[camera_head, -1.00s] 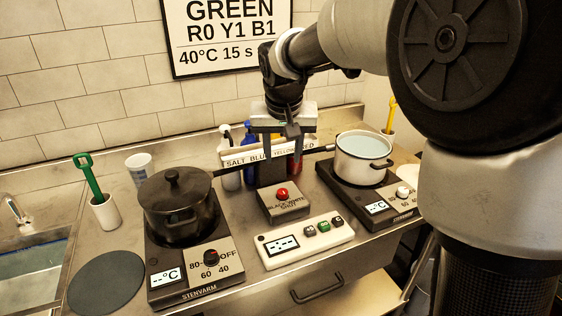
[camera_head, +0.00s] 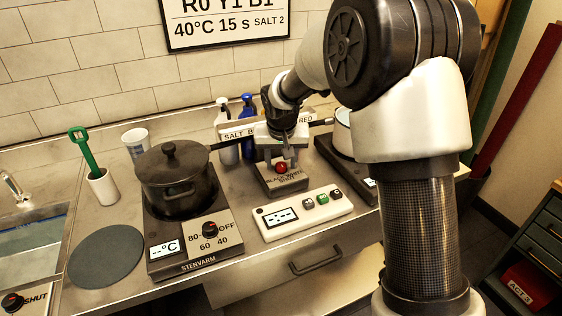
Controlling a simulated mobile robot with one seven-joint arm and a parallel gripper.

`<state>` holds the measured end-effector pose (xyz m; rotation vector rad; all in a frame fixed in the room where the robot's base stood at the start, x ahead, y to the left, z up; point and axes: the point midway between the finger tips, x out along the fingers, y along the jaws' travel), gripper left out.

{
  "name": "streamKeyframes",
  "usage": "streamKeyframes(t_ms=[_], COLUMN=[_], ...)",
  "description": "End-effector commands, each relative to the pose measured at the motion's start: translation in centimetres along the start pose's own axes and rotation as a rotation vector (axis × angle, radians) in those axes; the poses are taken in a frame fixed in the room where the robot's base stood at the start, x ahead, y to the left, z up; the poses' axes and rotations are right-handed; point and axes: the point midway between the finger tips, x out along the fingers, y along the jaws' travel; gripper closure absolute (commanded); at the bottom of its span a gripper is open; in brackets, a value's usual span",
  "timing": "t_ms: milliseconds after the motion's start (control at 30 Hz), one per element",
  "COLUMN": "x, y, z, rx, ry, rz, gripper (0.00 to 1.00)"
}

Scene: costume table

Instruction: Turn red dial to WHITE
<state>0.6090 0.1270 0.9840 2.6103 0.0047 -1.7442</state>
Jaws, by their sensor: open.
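The red dial (camera_head: 281,168) sits on top of a small dark box (camera_head: 283,184) at the middle of the counter. The box's label reads BLACK, WHITE and SHUT, partly small and hard to read. My gripper (camera_head: 281,160) points down right over the dial, open, with its fingers near the dial's two sides. I cannot tell whether they touch it. Which word the dial points at is too small to tell.
A white timer panel (camera_head: 303,213) with several buttons lies in front of the box. A black pot (camera_head: 175,180) stands on the left hotplate (camera_head: 180,265). Bottles (camera_head: 229,135) and the label strip stand behind. The white pot (camera_head: 342,130) is mostly hidden by my arm.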

Motion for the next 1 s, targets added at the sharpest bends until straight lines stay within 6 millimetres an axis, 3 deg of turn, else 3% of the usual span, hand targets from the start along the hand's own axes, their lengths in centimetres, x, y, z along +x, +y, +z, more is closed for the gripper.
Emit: streamKeyframes(t_ms=[233,500,1000], x=[0.06,0.04,-0.17], y=[0.00,-0.01,0.26], z=[-0.02,0.00,-0.06], rx=[0.000,0.000,-0.138], ry=[0.001,0.000,-0.002], rz=[0.000,0.000,-0.060], gripper=[0.58,0.98,0.98])
